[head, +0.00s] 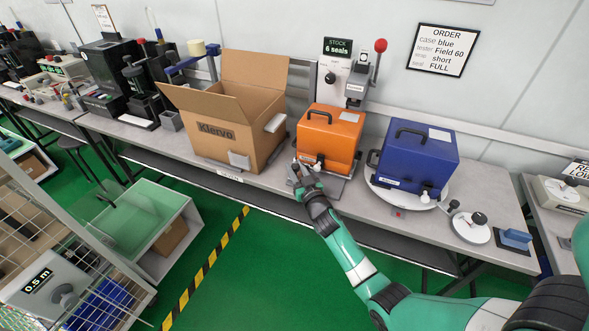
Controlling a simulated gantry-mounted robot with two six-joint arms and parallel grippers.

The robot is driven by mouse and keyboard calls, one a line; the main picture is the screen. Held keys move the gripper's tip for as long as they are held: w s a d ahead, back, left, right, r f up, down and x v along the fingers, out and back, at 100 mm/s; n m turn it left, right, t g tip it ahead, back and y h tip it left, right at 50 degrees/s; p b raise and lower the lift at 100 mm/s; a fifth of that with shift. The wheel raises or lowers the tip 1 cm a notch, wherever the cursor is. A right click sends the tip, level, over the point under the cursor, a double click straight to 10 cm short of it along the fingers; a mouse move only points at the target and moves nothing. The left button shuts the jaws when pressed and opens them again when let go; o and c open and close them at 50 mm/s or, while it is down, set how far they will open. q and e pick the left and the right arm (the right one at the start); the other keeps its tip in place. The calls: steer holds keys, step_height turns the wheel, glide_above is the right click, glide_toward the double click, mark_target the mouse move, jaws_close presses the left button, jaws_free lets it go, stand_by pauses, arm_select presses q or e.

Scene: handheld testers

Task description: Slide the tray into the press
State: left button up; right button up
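The press (345,77) stands at the back of the bench, a pale machine with a red-knobbed lever. An orange case (331,134) with a black handle sits in front of it and hides its lower part. A grey tray-like plate (328,188) shows under the front of the orange case; most of it is hidden. My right gripper (300,171) is at the plate's front left edge, low beside the case. Its fingers are small and partly hidden, so I cannot tell whether they hold the plate. My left gripper is not in view.
An open cardboard box (222,140) stands close to the left of the orange case. A blue case (416,157) sits on a round white turntable (383,194) to the right. A sign above the press reads 6 seals. An order card (441,50) hangs on the wall.

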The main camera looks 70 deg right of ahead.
steer(key=o, duration=0.4)
steer(key=shift+o, duration=0.2)
steer(key=p+v, duration=0.1)
steer(key=v, duration=1)
steer(key=shift+s+a, duration=0.25)
